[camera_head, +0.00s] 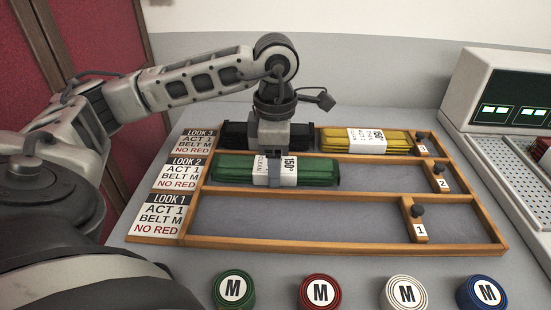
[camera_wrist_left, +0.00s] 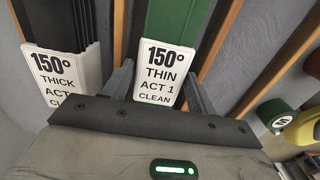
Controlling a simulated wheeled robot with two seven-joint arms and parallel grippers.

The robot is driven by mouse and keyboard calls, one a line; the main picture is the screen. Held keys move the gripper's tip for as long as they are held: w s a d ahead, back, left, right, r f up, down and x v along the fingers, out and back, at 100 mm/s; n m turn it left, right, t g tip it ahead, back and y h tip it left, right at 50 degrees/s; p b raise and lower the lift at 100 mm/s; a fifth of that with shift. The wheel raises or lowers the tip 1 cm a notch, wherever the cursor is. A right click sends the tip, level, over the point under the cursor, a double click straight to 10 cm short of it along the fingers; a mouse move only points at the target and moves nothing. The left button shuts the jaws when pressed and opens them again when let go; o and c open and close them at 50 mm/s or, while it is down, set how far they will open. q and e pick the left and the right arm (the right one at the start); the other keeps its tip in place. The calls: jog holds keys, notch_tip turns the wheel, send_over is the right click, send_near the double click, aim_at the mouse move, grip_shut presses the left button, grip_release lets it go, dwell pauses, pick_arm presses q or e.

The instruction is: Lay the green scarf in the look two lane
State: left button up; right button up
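The green scarf (camera_head: 230,169) is a folded roll with a white "150°" band. It lies lengthwise at the left end of the look two lane (camera_head: 385,179), between that lane's wooden rails. My left gripper (camera_head: 274,180) points down over the band. In the left wrist view the fingers (camera_wrist_left: 160,85) stand close against both sides of the green scarf (camera_wrist_left: 178,25), and its label reads "150° THIN ACT 1 CLEAN". The scarf's underside is hidden. My right gripper is not in view.
The look three lane holds a black scarf (camera_head: 235,135), partly behind my gripper, and a yellow scarf (camera_head: 395,142). The look one lane (camera_head: 300,217) is empty. Knobbed blocks stand at the lanes' right ends. Several "M" discs (camera_head: 320,291) lie in front; a console (camera_head: 505,95) stands right.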

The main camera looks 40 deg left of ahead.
pick_arm(q)
notch_tip(320, 180, up, 12)
jog(key=p, duration=0.3)
jog(key=shift+r, duration=0.2)
